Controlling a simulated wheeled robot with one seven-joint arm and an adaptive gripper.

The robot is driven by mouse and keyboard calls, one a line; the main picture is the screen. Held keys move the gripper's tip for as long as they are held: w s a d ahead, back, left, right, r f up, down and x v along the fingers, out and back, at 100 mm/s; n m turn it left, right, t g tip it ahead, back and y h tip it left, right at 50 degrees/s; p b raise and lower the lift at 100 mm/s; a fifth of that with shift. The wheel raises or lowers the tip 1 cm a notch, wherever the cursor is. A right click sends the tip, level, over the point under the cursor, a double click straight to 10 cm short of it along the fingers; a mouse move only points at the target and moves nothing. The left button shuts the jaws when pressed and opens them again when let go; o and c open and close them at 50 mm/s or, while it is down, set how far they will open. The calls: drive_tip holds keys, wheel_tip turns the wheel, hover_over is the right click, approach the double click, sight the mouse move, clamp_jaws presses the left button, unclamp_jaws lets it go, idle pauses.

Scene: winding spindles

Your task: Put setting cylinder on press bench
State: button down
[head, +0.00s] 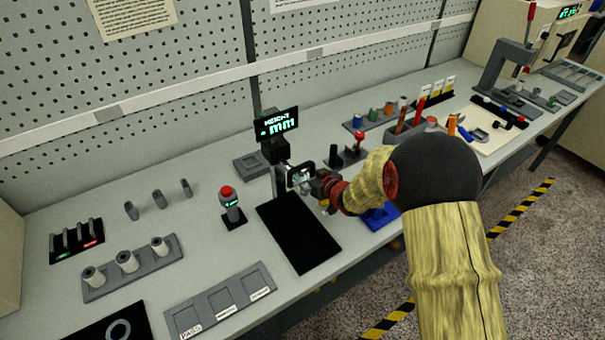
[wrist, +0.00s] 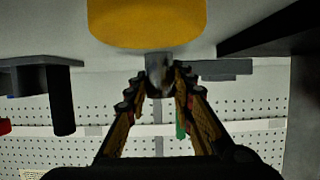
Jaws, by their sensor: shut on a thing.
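My gripper (head: 308,180) is at the height gauge (head: 278,150), just above the black mat's far end. The wrist view shows its two fingers (wrist: 159,82) closed on a small grey metallic cylinder (wrist: 158,68), which I take for the setting cylinder. The fingers cover its sides. In the head view it is too small to make out clearly. The press (head: 492,75) with a red handle stands at the far right end of the long bench (head: 215,258). I cannot tell which surface is the press bench.
The black mat (head: 298,232) lies below my gripper. A red-topped button post (head: 231,203) and a rack with several pale cylinders (head: 135,272) stand to the left. Colored spools, pen holders and a cream board (head: 487,138) crowd the bench toward the press. A pegboard wall runs behind.

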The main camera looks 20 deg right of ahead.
drive_tip(key=c, duration=2)
unclamp_jaws()
drive_tip(key=shift+f, duration=0.15)
drive_tip(key=o, duration=0.5)
drive_tip(key=shift+c, duration=0.2)
